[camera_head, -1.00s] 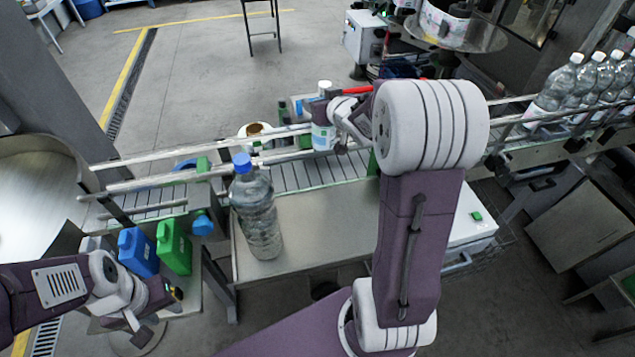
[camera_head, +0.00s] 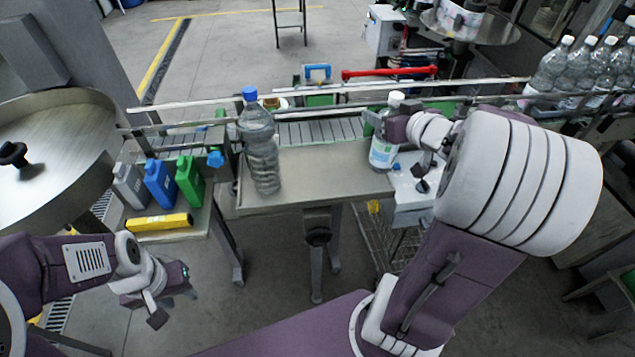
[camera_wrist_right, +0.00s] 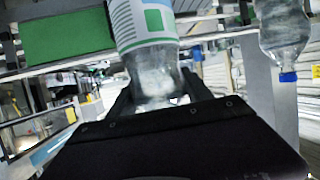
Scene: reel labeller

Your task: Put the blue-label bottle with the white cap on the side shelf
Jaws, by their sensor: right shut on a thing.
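The white-capped bottle (camera_head: 382,153) has a white label with blue and green on it. My right gripper (camera_head: 388,128) is shut on its upper part and holds it upright at the right end of the grey metal side shelf (camera_head: 325,172). I cannot tell if its base touches anything. In the right wrist view the bottle's label (camera_wrist_right: 143,22) shows at the top between the fingers (camera_wrist_right: 160,88), with the cap hidden. A clear bottle with a blue cap (camera_head: 260,150) stands at the shelf's left end. My left gripper (camera_head: 172,302) hangs low at left, away from the bottles; its jaw opening is unclear.
The roller conveyor (camera_head: 318,130) with metal rails runs behind the shelf. Several bottles (camera_head: 575,72) stand at far right. The shelf's middle is clear.

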